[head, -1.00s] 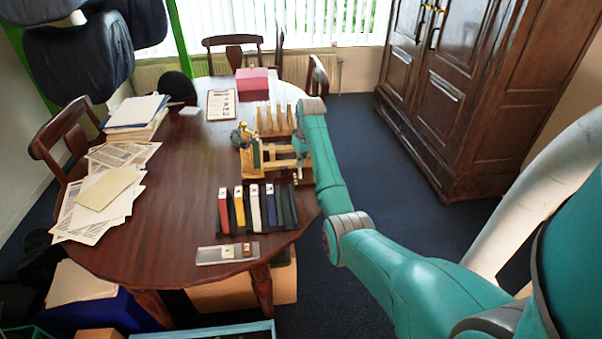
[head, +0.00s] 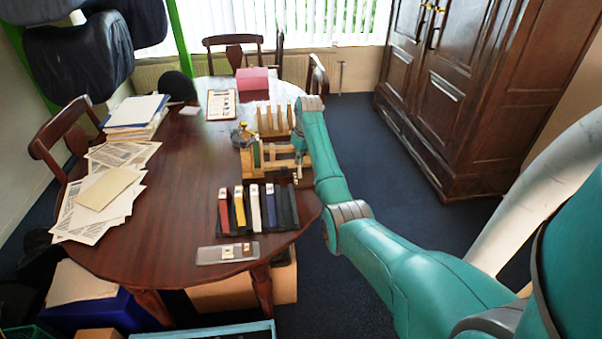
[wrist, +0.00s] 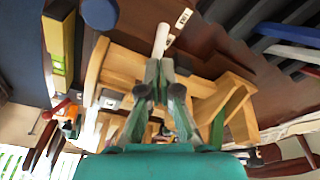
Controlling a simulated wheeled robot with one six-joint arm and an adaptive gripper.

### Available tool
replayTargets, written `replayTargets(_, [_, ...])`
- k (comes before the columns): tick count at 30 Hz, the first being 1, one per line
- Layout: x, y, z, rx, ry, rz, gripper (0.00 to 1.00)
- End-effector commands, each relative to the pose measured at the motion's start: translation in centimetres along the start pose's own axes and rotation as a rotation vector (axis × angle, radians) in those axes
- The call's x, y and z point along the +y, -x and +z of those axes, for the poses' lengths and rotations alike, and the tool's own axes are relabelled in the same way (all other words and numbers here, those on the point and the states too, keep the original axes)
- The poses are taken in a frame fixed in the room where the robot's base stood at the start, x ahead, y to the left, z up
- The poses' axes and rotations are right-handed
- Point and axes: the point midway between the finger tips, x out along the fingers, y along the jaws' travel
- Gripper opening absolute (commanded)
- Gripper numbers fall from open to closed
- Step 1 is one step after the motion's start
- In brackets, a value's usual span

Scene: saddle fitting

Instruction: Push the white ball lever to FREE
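The wooden fixture (head: 262,165) stands at the right edge of the table. It also fills the middle of the wrist view (wrist: 125,68). My gripper (wrist: 160,72) has its fingertips together, over the fixture. A white rod-like part (wrist: 163,38), perhaps the white lever, shows just beyond the tips; I cannot tell whether they touch it. Its ball end is not clear. A small white label (wrist: 183,18) with dark lettering lies near it, too small to read surely. In the head view my gripper (head: 299,158) is small at the fixture's right side.
A rack of colored binders (head: 257,208) stands in front of the fixture, and a clear tray (head: 228,253) lies near the table's front edge. A pink box (head: 252,80) is behind. Papers (head: 105,190) lie at left. The table's middle is clear.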

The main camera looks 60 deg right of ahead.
Motion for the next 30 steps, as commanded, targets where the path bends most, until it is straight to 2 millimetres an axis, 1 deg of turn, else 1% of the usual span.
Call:
replayTargets(1, [-0.3,-0.8,0.7,-0.016,-0.001,-0.008,0.0])
replayTargets(12, [-0.8,-0.6,1.6,-0.017,-0.002,-0.008,0.0])
replayTargets(16, [-0.8,-0.3,1.5,-0.017,-0.002,-0.008,0.0])
replayTargets(30, [-0.6,3.2,0.5,-0.006,-0.001,-0.003,0.0])
